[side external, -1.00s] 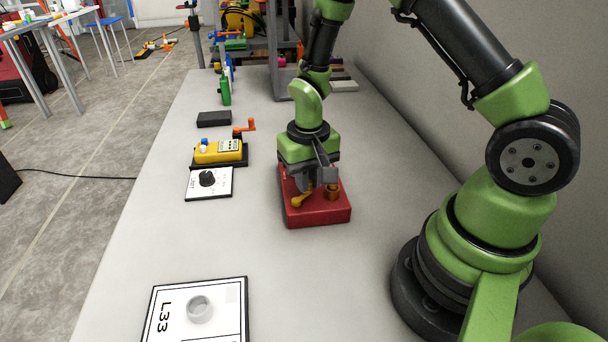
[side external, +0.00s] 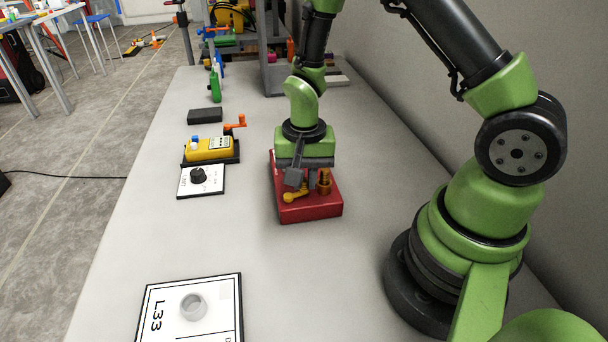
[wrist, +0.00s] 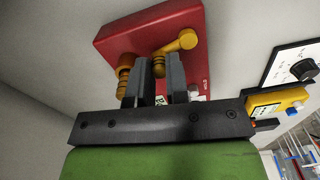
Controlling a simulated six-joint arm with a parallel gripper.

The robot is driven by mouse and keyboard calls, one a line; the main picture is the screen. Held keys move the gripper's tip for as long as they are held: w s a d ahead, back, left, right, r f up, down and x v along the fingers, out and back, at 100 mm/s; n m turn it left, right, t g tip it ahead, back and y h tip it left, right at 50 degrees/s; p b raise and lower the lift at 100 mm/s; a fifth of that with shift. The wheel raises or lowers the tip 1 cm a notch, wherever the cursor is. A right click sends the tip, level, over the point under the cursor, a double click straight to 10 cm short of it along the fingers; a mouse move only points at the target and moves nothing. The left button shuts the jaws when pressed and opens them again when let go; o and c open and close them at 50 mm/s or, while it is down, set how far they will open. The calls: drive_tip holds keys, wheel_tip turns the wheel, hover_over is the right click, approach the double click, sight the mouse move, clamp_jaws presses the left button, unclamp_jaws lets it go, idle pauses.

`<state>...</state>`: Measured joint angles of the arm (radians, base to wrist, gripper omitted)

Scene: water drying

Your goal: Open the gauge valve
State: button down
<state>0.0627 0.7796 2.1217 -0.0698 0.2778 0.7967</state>
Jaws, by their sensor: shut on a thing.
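The gauge valve is a red block (side external: 312,211) on the grey bench. A yellow lever handle (side external: 295,196) with a round knob and a brass fitting (side external: 324,184) stand on its top. My gripper (side external: 293,181) points down over the block, at the lever's pivot end. In the wrist view my gripper (wrist: 159,78) has its two fingers on either side of the yellow stem under the lever (wrist: 168,48), shut on it. The brass fitting (wrist: 124,70) is just left of the fingers there. The fingertips' exact contact is partly hidden.
Left of the block lie a white dial plate with a black knob (side external: 199,176), a yellow device (side external: 210,150) with an orange crank (side external: 236,124), and a black box (side external: 205,116). A white L33 panel (side external: 164,312) lies in front. The bench between is clear.

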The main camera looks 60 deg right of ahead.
drive_tip(key=c, duration=1.1)
unclamp_jaws()
